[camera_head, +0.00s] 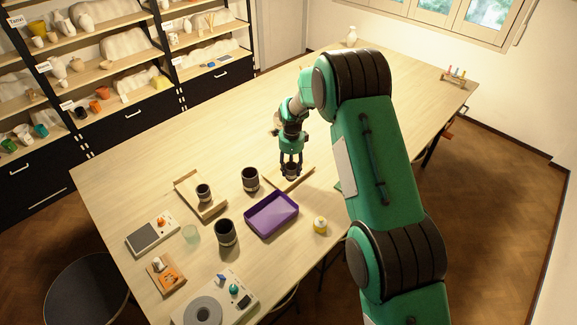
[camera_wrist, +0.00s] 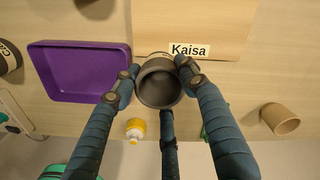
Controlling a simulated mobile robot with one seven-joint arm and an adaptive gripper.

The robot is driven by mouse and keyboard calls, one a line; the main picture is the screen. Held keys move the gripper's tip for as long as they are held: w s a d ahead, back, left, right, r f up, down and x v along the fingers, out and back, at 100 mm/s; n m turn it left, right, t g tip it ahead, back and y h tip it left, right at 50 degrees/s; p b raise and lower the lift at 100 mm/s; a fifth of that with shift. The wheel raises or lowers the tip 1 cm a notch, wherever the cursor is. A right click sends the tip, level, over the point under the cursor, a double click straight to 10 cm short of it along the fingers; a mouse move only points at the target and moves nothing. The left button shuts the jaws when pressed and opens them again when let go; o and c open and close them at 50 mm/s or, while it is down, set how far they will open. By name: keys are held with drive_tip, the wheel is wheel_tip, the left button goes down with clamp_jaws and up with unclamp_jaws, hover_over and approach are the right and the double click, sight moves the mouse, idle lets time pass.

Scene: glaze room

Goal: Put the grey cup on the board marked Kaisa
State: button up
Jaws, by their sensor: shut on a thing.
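The grey cup (camera_wrist: 158,88) is held between the fingers of my gripper (camera_wrist: 158,80), its open mouth facing the wrist camera. In the head view my gripper (camera_head: 291,168) is shut on the cup (camera_head: 291,171). The pale wooden board (camera_wrist: 190,20) carries a white label (camera_wrist: 188,50) that reads Kaisa. In the wrist view the cup overlaps the label-side edge of this board, left of the name. In the head view the board (camera_head: 303,172) lies under and around the cup. I cannot tell whether the cup touches it.
A purple tray (camera_head: 272,228) stands left of the board. A yellow bottle (camera_head: 320,225) and dark cups (camera_head: 250,179) (camera_head: 225,240) stand nearby. Another board (camera_head: 187,187) holds a dark cup (camera_head: 204,192). A tan cup (camera_wrist: 280,118) is right in the wrist view. The far table is mostly clear.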

sight(288, 166)
drive_tip(key=shift+w+a+f+p, duration=0.1)
drive_tip(key=shift+w+a, duration=0.1)
drive_tip(key=shift+w, duration=0.6)
drive_tip(key=shift+w+a+f+p, duration=0.1)
drive_tip(key=shift+w+a+p, duration=0.05)
drive_tip(key=shift+w, duration=0.7)
drive_tip(key=shift+w+a+f+p, duration=0.1)
drive_tip(key=shift+w+a, duration=0.1)
drive_tip(key=shift+w, duration=0.6)
drive_tip(key=shift+f+p, duration=0.5)
drive_tip(key=shift+f, duration=1.2)
drive_tip(key=shift+f, duration=0.15)
drive_tip(key=o, duration=1.2)
drive_tip(key=shift+o, duration=0.2)
drive_tip(key=shift+r, duration=0.2)
wheel_tip(288, 166, up, 12)
drive_tip(key=b, duration=0.2)
